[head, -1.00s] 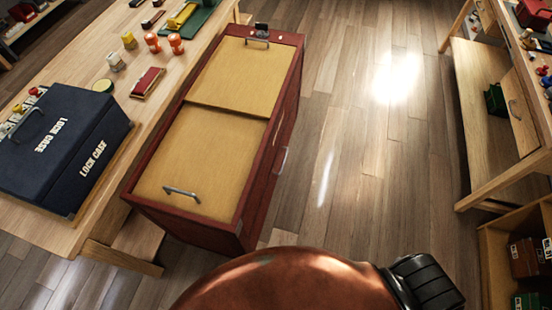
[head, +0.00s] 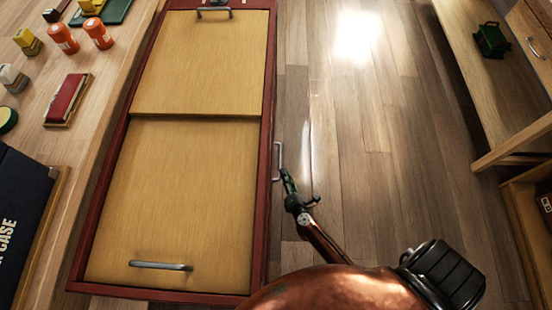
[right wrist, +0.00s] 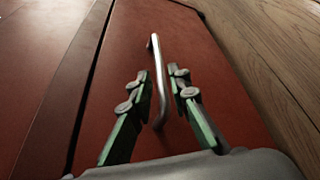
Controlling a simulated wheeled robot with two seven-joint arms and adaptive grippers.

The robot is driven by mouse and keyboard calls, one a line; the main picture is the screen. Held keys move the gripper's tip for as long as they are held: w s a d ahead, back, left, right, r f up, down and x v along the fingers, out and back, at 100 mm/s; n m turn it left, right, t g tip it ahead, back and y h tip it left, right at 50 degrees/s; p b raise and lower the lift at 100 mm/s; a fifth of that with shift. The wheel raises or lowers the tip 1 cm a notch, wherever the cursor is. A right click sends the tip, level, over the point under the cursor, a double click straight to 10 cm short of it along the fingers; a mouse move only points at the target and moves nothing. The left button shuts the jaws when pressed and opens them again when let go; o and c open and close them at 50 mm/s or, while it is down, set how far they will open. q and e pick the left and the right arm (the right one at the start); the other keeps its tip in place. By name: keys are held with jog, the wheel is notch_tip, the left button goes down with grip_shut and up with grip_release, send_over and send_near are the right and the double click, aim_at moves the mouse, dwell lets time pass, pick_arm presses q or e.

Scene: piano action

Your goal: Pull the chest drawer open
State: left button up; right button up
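The chest (head: 268,215) is a long dark red box with two sliding-style wooden panels on top. Its drawer front (right wrist: 205,85) is a red panel on the chest's right side, and it looks flush. A slim silver bar handle (right wrist: 156,75) stands out from that panel; it also shows at the chest's right edge in the head view (head: 277,160). My right gripper (head: 286,175) is at this handle. In the right wrist view the green fingers (right wrist: 160,73) are apart, one on each side of the bar, with no clear contact. My left gripper is out of view.
A wooden table (head: 75,150) with a dark lock case (head: 20,215) and small items stands left of the chest. The top panels carry their own handles (head: 160,266). Clear plank floor (head: 360,160) lies right of the chest, up to a wooden shelf unit (head: 480,90).

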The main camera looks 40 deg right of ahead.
aim_at(280, 162)
jog(key=x, duration=0.4)
jog(key=b+x, duration=0.1)
jog(key=x, duration=0.1)
jog(key=shift+w+a+f, duration=0.15)
jog(key=shift+w+a, duration=0.05)
jog(key=shift+w, duration=0.15)
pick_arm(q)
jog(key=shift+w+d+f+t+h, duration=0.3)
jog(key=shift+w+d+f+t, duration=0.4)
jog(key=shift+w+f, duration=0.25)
pick_arm(e)
jog(key=shift+w+d, duration=0.25)
jog(key=shift+w, duration=0.25)
jog(key=shift+c, duration=0.5)
grip_shut()
jog(key=shift+f, duration=0.1)
